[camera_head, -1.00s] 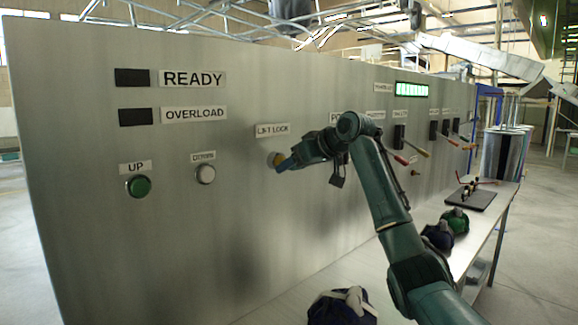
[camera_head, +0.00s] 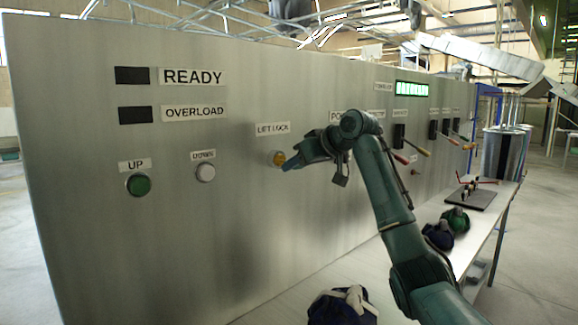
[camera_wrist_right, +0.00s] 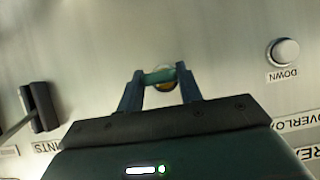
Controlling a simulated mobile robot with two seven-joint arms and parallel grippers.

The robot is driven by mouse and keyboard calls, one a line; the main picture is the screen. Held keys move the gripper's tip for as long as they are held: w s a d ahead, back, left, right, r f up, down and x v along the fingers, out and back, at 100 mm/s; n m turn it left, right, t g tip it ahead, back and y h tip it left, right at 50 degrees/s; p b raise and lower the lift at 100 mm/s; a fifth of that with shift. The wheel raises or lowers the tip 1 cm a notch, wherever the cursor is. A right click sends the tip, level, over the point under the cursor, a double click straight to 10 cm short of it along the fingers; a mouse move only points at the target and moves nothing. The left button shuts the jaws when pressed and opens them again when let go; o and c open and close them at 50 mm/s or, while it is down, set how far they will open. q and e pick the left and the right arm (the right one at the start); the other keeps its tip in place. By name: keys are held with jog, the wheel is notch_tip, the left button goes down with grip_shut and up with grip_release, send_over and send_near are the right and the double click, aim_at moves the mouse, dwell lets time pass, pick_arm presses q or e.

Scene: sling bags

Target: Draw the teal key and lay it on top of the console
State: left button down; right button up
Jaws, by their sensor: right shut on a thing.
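The console (camera_head: 110,230) is a tall grey metal panel across the head view. Its brass lock (camera_head: 277,158) sits under the LIFT LOCK label and also shows in the right wrist view (camera_wrist_right: 166,87). My right gripper (camera_head: 291,164) is just right of the lock in the head view. In the right wrist view, its two blue fingers are shut on the teal key (camera_wrist_right: 158,77), whose bow spans between them in front of the lock. The key's shaft is hidden, so I cannot tell whether its tip is in the lock. My left gripper is not in view.
A green UP button (camera_head: 138,184) and white DOWN button (camera_head: 205,173) are left of the lock. Levers (camera_head: 398,137) stick out farther right. Dark bags (camera_head: 342,306) lie on the bench (camera_head: 290,300) below. The panel's top edge looks clear.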

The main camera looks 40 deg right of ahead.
jog(key=shift+s+d+b, duration=0.2)
jog(key=shift+s+b, duration=1.2)
jog(key=shift+s, duration=1.15)
jog(key=s+b, duration=0.1)
jog(key=s, duration=0.1)
jog(key=s+b, duration=0.1)
jog(key=s, duration=0.1)
jog(key=shift+d+f, duration=0.15)
jog(key=shift+f, duration=0.05)
